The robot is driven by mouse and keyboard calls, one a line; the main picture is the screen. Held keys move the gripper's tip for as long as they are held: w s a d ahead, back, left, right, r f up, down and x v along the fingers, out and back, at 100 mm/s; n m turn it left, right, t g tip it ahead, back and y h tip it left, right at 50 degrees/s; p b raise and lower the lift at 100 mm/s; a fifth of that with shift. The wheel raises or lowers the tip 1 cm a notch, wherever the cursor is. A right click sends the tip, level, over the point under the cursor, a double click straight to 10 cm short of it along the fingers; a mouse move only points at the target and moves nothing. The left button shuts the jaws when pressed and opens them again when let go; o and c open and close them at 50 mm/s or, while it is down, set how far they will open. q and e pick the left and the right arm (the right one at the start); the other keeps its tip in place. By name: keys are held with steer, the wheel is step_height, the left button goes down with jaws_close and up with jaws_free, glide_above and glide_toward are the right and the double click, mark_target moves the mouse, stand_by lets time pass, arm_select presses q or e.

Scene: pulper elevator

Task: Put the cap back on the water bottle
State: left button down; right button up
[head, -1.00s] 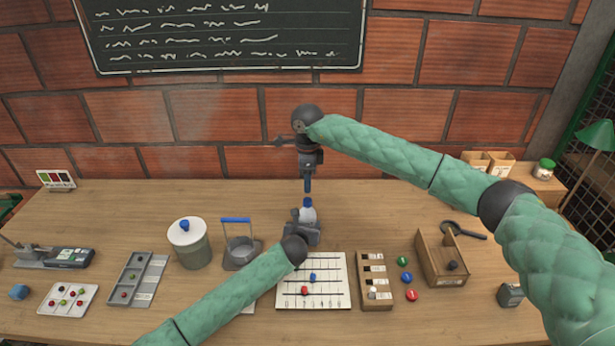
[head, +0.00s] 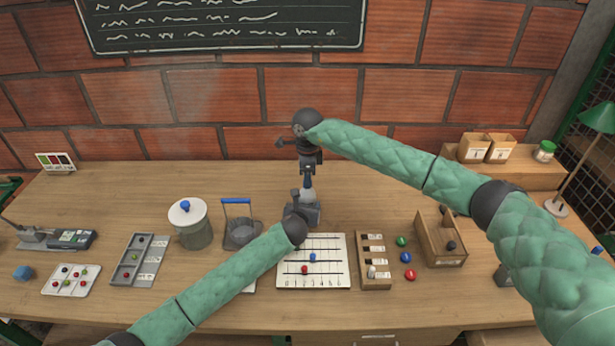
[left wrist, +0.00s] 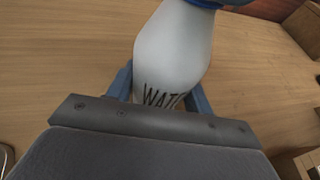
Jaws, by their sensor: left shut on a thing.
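The white water bottle (head: 308,195) stands upright, held in my left gripper (head: 304,206) near the back middle of the table. In the left wrist view the bottle (left wrist: 172,55) shows part of its lettering between the two blue fingers. A bright blue part (left wrist: 208,3) shows at its top, cut by the picture's edge; I cannot tell whether it is the cap or a collar. My right gripper (head: 308,182) points straight down right over the bottle's top, its fingers at or touching it. Its fingers show edge-on, so their opening and any cap between them are hidden.
A lidded jar (head: 191,226) and a blue-handled holder (head: 241,229) stand left of the bottle. A white grid board (head: 313,270) lies in front, with a labelled wooden tray (head: 374,262) and an open wooden box (head: 440,240) to its right. The table behind the bottle is clear.

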jaws_close()
steer(key=m, duration=0.4)
steer(key=shift+m, duration=0.3)
steer(key=m, duration=0.3)
steer(key=shift+m, duration=0.4)
steer(key=o, duration=0.7)
jaws_free()
steer(key=shift+c, duration=0.2)
arm_select(q)
steer(key=shift+f, duration=0.1)
arm_select(e)
step_height(320, 180, up, 12)
